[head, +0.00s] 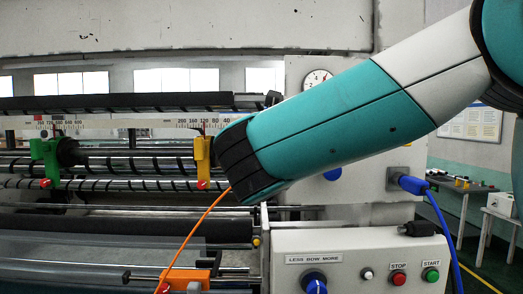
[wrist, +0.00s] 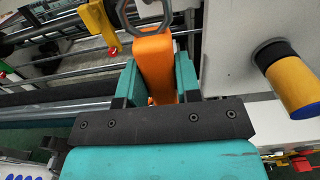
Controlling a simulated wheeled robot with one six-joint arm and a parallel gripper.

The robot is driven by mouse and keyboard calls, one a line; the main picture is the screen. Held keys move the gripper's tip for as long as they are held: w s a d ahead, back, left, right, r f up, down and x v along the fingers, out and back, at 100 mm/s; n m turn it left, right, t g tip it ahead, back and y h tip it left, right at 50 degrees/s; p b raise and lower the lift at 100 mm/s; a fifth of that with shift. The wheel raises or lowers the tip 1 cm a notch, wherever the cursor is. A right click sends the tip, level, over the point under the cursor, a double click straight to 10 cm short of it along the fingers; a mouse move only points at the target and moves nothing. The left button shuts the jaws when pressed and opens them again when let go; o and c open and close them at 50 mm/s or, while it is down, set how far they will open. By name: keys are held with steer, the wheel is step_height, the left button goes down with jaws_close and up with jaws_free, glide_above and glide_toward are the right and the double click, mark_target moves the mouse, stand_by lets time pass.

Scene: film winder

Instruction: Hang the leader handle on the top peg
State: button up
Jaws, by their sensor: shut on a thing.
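My gripper (wrist: 157,80) shows in the wrist view, its two teal fingers shut on the orange leader handle (wrist: 155,52). The handle stands up between the fingers, and a grey angular ring (wrist: 147,14) shows at its far end. A thick peg (wrist: 292,82) with a yellow sleeve and dark root sticks out of the pale panel to the right, apart from the handle. I cannot tell whether it is the top peg. In the head view my arm hides the gripper and the handle. An orange cord (head: 197,232) runs down-left from below my arm.
In the head view a yellow bracket (head: 202,160) and a green bracket (head: 45,158) stand on the rollers at left. A control box (head: 345,250) with buttons is below my arm. A blue cable (head: 437,215) hangs at right. An orange block (head: 190,278) sits low.

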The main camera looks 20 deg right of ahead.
steer(key=shift+x, duration=1.3)
steer(key=shift+w, duration=0.15)
steer(key=shift+x, duration=0.8)
steer(key=shift+f, duration=0.6)
steer(key=shift+f, duration=0.25)
stand_by(0.3)
steer(key=o, duration=1)
steer(key=shift+r, duration=0.1)
